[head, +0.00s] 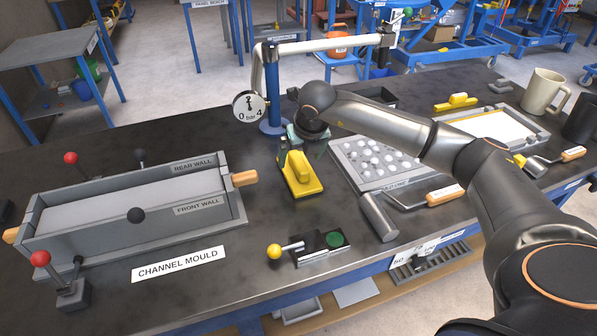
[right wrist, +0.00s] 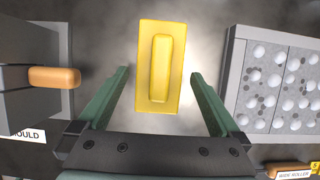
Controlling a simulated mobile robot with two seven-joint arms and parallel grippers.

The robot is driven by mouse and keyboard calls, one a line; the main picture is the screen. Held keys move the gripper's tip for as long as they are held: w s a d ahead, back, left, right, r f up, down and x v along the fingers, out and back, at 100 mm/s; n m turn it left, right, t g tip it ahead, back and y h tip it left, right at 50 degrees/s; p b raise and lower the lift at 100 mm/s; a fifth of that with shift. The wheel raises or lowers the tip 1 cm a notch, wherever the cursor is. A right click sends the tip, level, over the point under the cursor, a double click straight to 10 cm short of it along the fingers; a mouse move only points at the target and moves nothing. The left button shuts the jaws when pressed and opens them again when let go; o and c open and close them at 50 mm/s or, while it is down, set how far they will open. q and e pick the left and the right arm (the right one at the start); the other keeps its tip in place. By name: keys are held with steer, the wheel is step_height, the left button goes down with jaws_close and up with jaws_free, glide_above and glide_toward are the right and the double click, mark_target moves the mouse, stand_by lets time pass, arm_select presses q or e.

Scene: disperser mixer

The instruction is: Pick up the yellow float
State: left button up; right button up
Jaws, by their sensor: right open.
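The yellow float (head: 300,176) lies on the dark bench top, right of the channel mould, its handle facing up. In the right wrist view the float (right wrist: 145,92) is in the upper middle, with its raised handle running lengthwise. My right gripper (head: 305,152) is above the float's far end, with its wrist hiding part of the area behind. In the right wrist view its green fingers are wide open on either side of the float, apart from it, with nothing between them gripped. My left gripper is not in view.
The channel mould (head: 130,206) with its wooden handle is to the left. A grey tray of white balls (head: 352,172) is to the right. A yellow-knobbed lever (head: 275,251) and a metal cylinder (head: 378,217) are nearer the front edge.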

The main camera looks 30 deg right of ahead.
mark_target(300, 162)
steer(key=x, duration=0.5)
steer(key=shift+s+f, duration=0.15)
steer(key=shift+f, duration=0.15)
steer(key=shift+r, duration=0.1)
steer(key=c, duration=1)
